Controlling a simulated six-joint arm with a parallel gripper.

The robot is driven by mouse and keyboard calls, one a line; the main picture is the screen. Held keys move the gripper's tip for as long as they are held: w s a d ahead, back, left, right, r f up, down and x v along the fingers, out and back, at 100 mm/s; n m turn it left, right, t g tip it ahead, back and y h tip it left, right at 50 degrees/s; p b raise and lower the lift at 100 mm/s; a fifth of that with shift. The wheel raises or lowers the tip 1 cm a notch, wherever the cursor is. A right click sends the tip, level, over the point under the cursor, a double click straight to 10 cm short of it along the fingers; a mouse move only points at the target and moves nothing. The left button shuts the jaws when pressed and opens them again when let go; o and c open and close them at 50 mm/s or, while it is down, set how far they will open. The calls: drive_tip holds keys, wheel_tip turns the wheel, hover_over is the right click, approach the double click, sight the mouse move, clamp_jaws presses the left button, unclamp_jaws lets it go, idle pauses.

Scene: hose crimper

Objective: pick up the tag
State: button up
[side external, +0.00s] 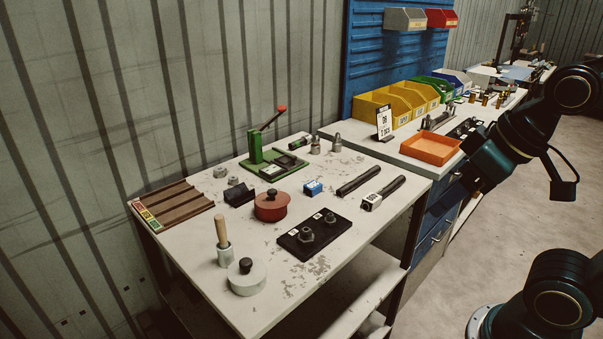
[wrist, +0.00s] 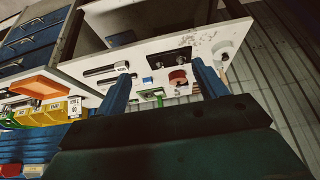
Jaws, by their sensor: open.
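I cannot tell which label is the tag. A white card with black print (side external: 384,122) stands upright by the yellow bins; it also shows in the wrist view (wrist: 74,107). A white printed label (side external: 371,202) is on the near end of a black hose on the table. Red, yellow and green labels (side external: 147,215) line the end of a brown slatted rack. My gripper (wrist: 160,70) is open, its two blue fingers wide apart with nothing visible held between them. It is raised at the right in the side view, away from these labels; its fingertips are unclear there.
The pale worktable (side external: 300,290) holds a green lever press (side external: 270,160), a red lidded pot (side external: 271,206), a black plate with fittings (side external: 315,234) and a small blue box (side external: 313,188). An orange tray (side external: 431,148) lies near the right bench's front edge. Yellow bins (side external: 400,101) stand behind.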

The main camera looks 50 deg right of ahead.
drive_tip(key=shift+c, duration=1)
drive_tip(key=shift+w+r, duration=0.1)
drive_tip(key=w+d+r+n+g, duration=0.1)
drive_tip(key=w+r+n, duration=0.4)
drive_tip(key=w, duration=0.5)
drive_tip(key=n+g, duration=0.5)
drive_tip(key=n, duration=0.8)
hover_over(312, 186)
wheel_tip(312, 186, down, 12)
drive_tip(key=shift+a+f, duration=0.1)
drive_tip(key=shift+f, duration=4.1)
